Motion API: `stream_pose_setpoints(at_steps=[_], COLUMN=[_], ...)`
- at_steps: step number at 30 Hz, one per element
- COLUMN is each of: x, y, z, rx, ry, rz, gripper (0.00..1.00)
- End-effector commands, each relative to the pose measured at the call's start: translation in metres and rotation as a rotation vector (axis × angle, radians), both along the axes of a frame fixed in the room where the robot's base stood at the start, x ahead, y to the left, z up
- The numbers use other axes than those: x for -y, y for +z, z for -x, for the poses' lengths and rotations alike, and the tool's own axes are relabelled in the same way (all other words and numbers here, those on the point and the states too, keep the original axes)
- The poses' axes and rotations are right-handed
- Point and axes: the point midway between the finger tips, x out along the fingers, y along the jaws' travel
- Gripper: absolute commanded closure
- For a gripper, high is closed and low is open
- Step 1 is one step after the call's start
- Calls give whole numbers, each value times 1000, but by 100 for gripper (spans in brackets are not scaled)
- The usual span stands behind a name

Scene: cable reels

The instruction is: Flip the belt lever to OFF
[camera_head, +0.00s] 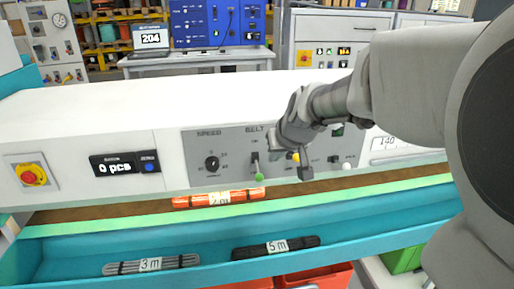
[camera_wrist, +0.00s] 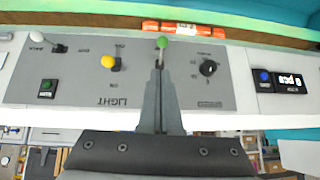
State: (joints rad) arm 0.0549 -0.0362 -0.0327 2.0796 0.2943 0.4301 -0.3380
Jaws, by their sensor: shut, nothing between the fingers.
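The belt lever (camera_head: 256,166) is on the grey control panel under the BELT label, its green ball end pointing down toward the front edge. In the wrist view, turned upside down, the green ball of the belt lever (camera_wrist: 162,43) shows just beyond my fingertips. My gripper (camera_head: 273,148) is shut and empty, just right of the lever in the head view. In the wrist view my gripper (camera_wrist: 158,68) covers the lever's base and the BELT label. Whether it touches the lever cannot be told. The lever's position labels are too small to read.
A speed knob (camera_head: 212,163) is left of the lever. A yellow-tipped lever (camera_wrist: 108,62) marked LIGHT and a white-tipped lever (camera_wrist: 58,48) are on its other side. A red stop button (camera_head: 32,174) is far left. Orange cable (camera_head: 180,202) lies below the panel, beyond a teal tray (camera_head: 70,246).

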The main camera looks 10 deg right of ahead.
Motion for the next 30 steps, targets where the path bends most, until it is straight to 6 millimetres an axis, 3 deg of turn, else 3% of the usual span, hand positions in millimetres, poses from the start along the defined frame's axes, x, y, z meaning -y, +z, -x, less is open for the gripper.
stream_pose_setpoints(at_steps=[9,23,26,30], x=[2,2,-1,-11], y=[15,18,24,38], z=[28,33,45,86], rx=[-1,-2,-9,-40], ry=[-1,1,5,14], rz=[1,1,-1,-2], gripper=[100,100,100,100])
